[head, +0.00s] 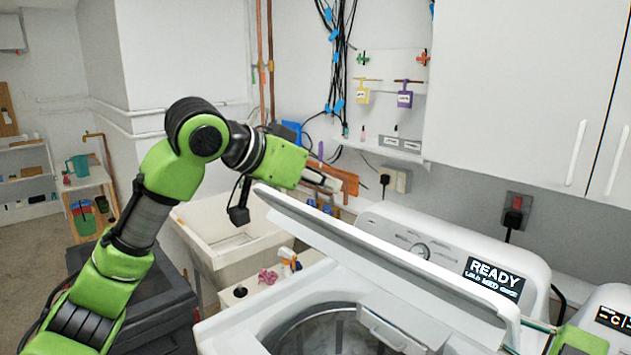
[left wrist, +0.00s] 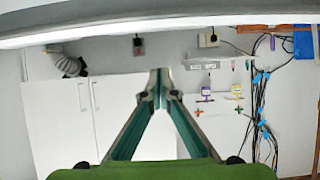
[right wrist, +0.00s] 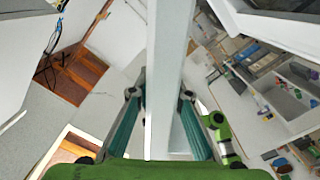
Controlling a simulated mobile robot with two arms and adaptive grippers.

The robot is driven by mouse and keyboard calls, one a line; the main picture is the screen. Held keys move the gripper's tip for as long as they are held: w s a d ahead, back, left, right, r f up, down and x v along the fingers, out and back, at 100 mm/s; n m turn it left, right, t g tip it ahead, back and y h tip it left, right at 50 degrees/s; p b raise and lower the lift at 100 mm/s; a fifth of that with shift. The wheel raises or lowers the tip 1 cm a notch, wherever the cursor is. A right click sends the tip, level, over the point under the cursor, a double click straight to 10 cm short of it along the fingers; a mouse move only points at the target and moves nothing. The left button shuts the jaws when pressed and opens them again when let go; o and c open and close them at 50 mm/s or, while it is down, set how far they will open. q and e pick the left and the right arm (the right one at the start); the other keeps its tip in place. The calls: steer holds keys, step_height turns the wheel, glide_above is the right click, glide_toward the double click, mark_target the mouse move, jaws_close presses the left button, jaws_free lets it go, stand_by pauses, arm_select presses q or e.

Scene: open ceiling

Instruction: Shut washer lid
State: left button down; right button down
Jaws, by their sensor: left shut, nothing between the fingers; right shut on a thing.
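The white washer lid (head: 390,262) is raised and tilted above the open washer drum (head: 340,335) in the head view. My left gripper (head: 340,181) is shut and empty, just above and beyond the lid's left end. Its closed fingertips (left wrist: 158,82) show in the left wrist view, with a white edge, likely the lid, across the top. My right gripper (head: 540,327) is partly cut off at the lid's right end. In the right wrist view its fingers (right wrist: 161,95) stand on both sides of the lid's white edge (right wrist: 165,50) and are shut on it.
The washer's control panel (head: 455,262) reads READY behind the lid. A utility sink (head: 235,245) stands to the left, with small items (head: 268,277) between it and the washer. White cabinets (head: 530,90) hang above right. Another machine (head: 605,300) stands at the right.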

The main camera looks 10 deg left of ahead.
mark_target(332, 219)
arm_select(q)
steer(key=x, duration=0.5)
steer(key=shift+a+f, duration=0.1)
steer(key=shift+f, duration=0.2)
steer(key=shift+s+a+f, duration=0.5)
steer(key=shift+s+f, duration=0.2)
steer(key=shift+s, duration=0.1)
steer(key=shift+s+a+f, duration=0.25)
steer(key=shift+s+f, duration=0.05)
steer(key=shift+s, duration=0.1)
